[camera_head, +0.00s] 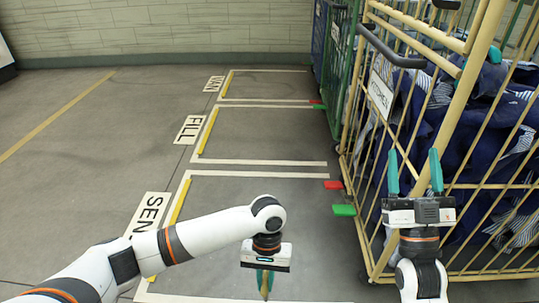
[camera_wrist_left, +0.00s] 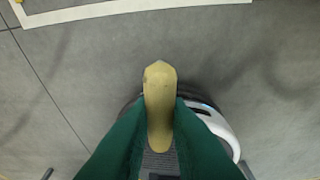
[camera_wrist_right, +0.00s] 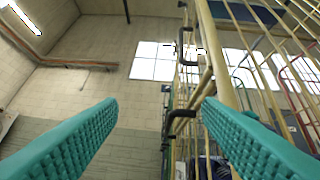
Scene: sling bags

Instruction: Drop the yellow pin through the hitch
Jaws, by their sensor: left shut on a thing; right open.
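My left gripper (camera_head: 265,285) points down over the floor at the bottom centre of the head view. It is shut on the yellow pin (camera_wrist_left: 159,100), which shows between its green fingers in the left wrist view. The pin's far end sticks out past the fingertips. My right gripper (camera_head: 414,165) is open and empty, fingers pointing up, in front of the yellow cage trolley (camera_head: 452,105). In the right wrist view its fingers (camera_wrist_right: 158,112) are wide apart, with the trolley's bars behind the right finger. I cannot make out the hitch in any view.
A green cage trolley (camera_head: 343,75) and a blue one (camera_head: 320,40) stand behind the yellow one. Dark bags fill the yellow trolley. A red block (camera_head: 333,185) and a green block (camera_head: 343,210) lie by its left side. The marked floor bays to the left are clear.

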